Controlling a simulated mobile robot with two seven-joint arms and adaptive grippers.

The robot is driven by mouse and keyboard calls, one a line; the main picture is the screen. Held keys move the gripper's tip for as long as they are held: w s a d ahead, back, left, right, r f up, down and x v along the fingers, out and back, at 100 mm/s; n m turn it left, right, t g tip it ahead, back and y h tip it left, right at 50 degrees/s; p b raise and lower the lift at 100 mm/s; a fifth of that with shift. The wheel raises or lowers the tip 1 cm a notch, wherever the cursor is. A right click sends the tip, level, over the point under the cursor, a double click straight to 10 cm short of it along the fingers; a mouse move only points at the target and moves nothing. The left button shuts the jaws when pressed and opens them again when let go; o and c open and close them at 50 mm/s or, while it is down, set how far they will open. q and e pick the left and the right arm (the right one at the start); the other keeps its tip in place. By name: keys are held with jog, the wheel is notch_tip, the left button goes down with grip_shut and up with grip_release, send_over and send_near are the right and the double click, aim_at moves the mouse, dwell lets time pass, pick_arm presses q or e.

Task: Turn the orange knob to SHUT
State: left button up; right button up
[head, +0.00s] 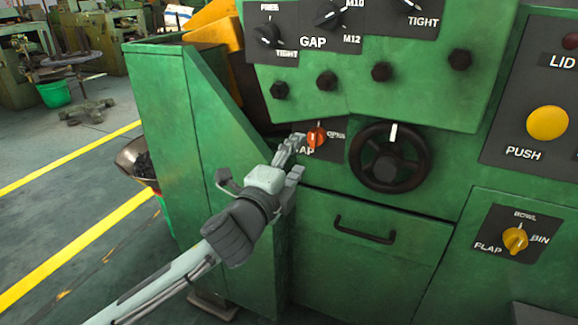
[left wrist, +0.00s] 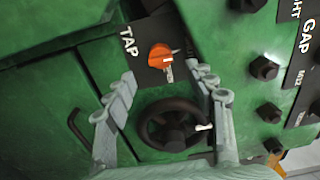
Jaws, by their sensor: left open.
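The orange knob (head: 317,135) sits on a dark plate marked TAP on the green machine, left of the black handwheel. The word OPEN is at its right; in the head view my gripper covers part of the plate, and I cannot read SHUT. My left gripper (head: 295,158) is open and empty, just left of and below the knob. In the left wrist view its fingers (left wrist: 165,78) are spread, with the knob ahead between them, apart from both. My right gripper is not in view.
The black handwheel (head: 390,157) is close right of the knob. Black bolt heads (head: 326,82) and the GAP panel (head: 313,40) are above. A drawer handle (head: 364,230) is below. A yellow knob (head: 515,240) and a yellow PUSH button (head: 547,123) are at right.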

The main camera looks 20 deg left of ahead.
pick_arm(q)
jog(key=s, duration=0.4)
dwell(0.3)
jog(key=s+a+f+n+g+y, duration=0.1)
jog(key=s+a+f+n+g, duration=0.15)
jog(key=f, duration=0.45)
jog(key=s+a+f+n+g+y, duration=0.15)
jog(key=f+n, duration=0.25)
jog(key=f, duration=0.4)
jog(key=s+a+f+n+g+y, duration=0.1)
jog(key=s+a+f+n+g, duration=0.15)
jog(key=f, duration=0.45)
jog(key=s+f+n+g+h, duration=0.1)
jog(key=s+f+n+g, duration=0.7)
jog(key=s+f, duration=0.9)
jog(key=shift+f, duration=0.95)
jog(key=shift+d+g+h, duration=0.1)
jog(key=shift+g+h, duration=0.15)
